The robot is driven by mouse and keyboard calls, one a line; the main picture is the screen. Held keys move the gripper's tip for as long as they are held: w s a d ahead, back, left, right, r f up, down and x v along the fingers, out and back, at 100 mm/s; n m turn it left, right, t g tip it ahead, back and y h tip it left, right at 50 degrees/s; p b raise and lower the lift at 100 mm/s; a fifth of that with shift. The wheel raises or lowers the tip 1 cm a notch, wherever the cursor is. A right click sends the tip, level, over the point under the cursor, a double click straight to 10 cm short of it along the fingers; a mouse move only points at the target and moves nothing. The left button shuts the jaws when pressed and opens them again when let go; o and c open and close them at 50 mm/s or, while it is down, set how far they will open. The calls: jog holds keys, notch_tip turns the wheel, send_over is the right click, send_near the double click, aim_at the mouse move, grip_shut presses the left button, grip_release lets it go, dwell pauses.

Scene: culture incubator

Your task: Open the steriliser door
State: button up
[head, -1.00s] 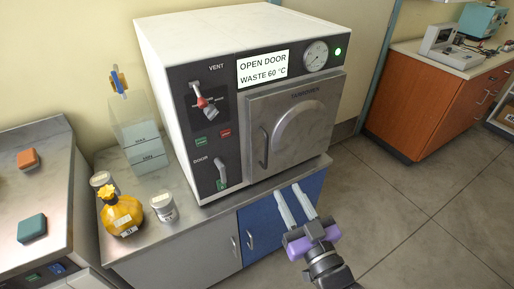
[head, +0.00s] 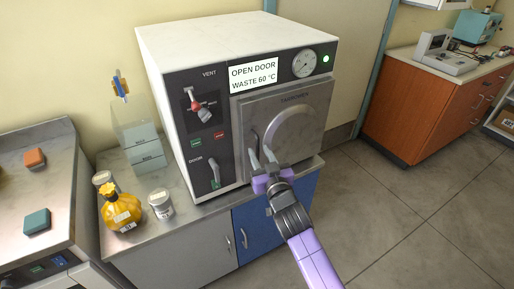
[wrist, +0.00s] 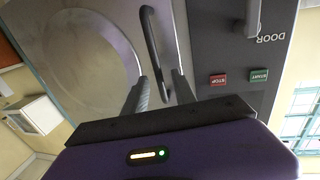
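The steriliser (head: 225,40) is a white box with a dark front on the steel counter. Its display reads OPEN DOOR, WASTE 60 °C. The grey square door (head: 312,108) with a round raised ring looks shut. The dark vertical door handle (head: 254,146) is on the door's left side; it shows in the wrist view as a curved bar (wrist: 152,45). My gripper (head: 263,158) is in front of the handle's lower part. In the wrist view my gripper (wrist: 158,88) is open, with the handle's end between its two fingers. Contact cannot be told.
The DOOR lever (head: 214,172) and red-tipped VENT lever (head: 196,106) are on the panel left of the door. A yellow bottle (head: 120,208) and grey jar (head: 160,204) stand on the counter at left. Floor at right is free.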

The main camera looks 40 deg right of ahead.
jog(key=shift+x, duration=1.25)
grip_shut()
dwell(0.5)
